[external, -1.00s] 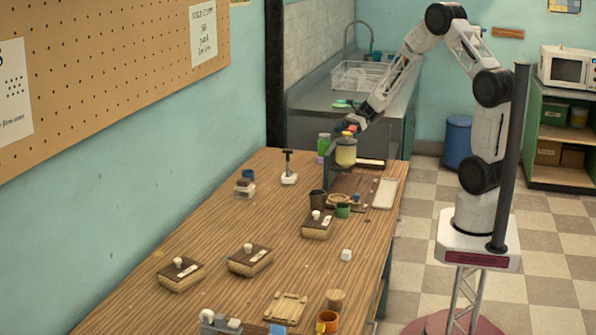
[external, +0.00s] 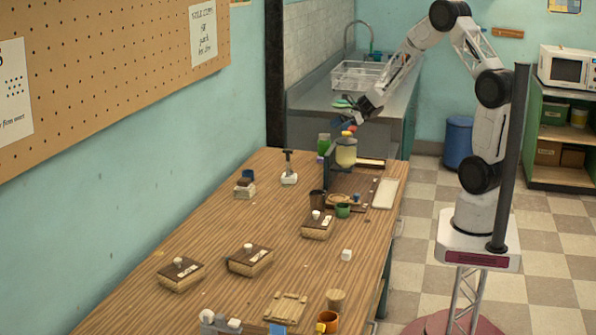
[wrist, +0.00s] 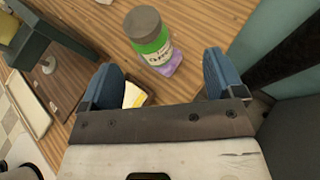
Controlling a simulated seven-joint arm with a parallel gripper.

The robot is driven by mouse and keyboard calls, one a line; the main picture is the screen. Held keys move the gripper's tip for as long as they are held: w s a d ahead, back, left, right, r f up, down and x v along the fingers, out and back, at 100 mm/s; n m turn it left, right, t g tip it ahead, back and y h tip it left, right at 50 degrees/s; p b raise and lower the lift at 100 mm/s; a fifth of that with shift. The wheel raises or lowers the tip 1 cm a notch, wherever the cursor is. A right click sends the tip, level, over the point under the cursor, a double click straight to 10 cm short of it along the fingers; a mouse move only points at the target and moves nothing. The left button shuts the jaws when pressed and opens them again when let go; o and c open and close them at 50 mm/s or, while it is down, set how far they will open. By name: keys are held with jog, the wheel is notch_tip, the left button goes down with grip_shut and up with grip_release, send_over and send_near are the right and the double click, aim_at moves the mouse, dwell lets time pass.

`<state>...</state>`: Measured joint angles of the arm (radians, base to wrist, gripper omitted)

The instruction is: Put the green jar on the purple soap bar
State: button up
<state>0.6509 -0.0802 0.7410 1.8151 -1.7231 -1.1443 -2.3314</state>
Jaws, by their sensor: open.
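The green jar (wrist: 150,42) has a grey lid and a green label and stands upright in the wrist view. The purple soap bar (wrist: 173,64) shows at its base, and the jar appears to rest on it. In the external view my gripper (external: 352,116) is above the far end of the table, near the yellow jar.
A yellow jar (external: 346,152) stands on a dark stand just right of the green jar. A yellow-and-white item (wrist: 135,95) lies between my fingers' view, below them. The table's left middle is clear.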

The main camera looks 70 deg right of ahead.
jog(key=s+a+r+m+t+h, duration=0.1)
jog(key=s+a+r+m+h, duration=0.1)
jog(key=a+r+m+h, duration=0.6)
jog(key=s+a+r+m+t+h, duration=0.1)
jog(key=r+m+h, duration=0.2)
jog(key=r+m, duration=0.95)
jog(key=s+a+f+m+g, duration=0.1)
jog(key=s+a+m+g, duration=0.2)
jog(key=s+a+m, duration=0.3)
jog(key=s+a+f+m+g+y, duration=0.1)
jog(key=s+a+m+g, duration=0.2)
jog(key=s, duration=1.1)
jog(key=s+a+f+m+g+y, duration=0.1)
jog(key=s+a+m+g, duration=0.2)
jog(key=s+a+m, duration=0.6)
jog(key=s+m, duration=0.1)
jog(key=m, duration=0.4)
jog(key=shift+s+a, duration=0.2)
jog(key=shift+a, duration=0.05)
jog(key=shift+m, duration=0.25)
